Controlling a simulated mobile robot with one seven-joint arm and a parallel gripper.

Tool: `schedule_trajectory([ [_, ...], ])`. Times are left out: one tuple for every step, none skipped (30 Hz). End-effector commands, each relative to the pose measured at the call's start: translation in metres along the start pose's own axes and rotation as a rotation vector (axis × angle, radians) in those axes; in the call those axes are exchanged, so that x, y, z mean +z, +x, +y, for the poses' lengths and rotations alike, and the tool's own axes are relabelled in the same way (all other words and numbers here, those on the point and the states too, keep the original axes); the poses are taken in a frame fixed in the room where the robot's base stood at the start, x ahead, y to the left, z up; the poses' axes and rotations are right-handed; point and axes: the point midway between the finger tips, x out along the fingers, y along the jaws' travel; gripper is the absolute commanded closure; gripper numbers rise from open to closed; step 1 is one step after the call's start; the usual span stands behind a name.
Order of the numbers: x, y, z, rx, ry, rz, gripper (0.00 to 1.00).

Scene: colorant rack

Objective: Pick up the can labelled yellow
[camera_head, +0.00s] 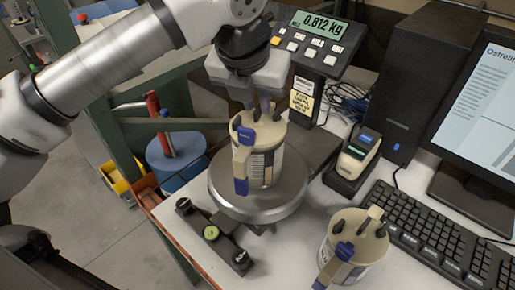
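One cream-lidded can (266,168) with blue clips stands upright on the round metal scale plate (225,200). A second, similar can (350,255) stands on the white table at the lower right. I cannot read a colour name on either can, so I cannot tell which is labelled yellow. My gripper (260,112) points down at the lid of the can on the scale. Its fingertips are at the dark lid fittings, and I cannot tell whether they are closed on them.
The scale display (321,24) reads 0.812 kg and stands behind the plate. A label printer (355,158), keyboard (440,235), monitor (485,110) and black computer tower (425,65) crowd the right side.

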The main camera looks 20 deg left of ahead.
Motion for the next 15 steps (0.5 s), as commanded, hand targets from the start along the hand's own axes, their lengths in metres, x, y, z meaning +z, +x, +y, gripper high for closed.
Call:
schedule_trajectory([
  [-0.004,0.011,0.001,-0.002,0.000,0.002,0.82],
  [-0.005,0.016,0.001,-0.002,0.000,0.002,0.82],
  [-0.004,0.023,0.001,-0.002,0.001,0.001,0.82],
  [-0.004,0.027,0.001,-0.002,0.001,0.000,0.82],
  [-0.004,0.029,0.001,-0.002,0.001,0.000,0.82],
  [-0.004,0.032,0.001,-0.001,0.001,0.000,0.82],
  [-0.003,0.033,0.001,-0.001,0.001,0.000,0.82],
  [-0.003,0.033,0.001,-0.001,0.001,0.000,0.82],
  [-0.003,0.033,0.001,0.000,0.000,0.000,0.82],
  [-0.003,0.032,0.001,0.000,0.000,-0.001,0.82],
  [-0.003,0.032,0.001,0.000,0.000,0.000,0.82],
  [-0.003,0.032,0.001,0.000,0.000,-0.001,0.82],
  [-0.003,0.032,0.001,0.000,0.000,-0.001,0.83],
  [-0.003,0.032,0.001,0.000,0.000,0.000,0.87],
  [-0.003,0.032,0.001,0.000,0.000,-0.001,0.92],
])
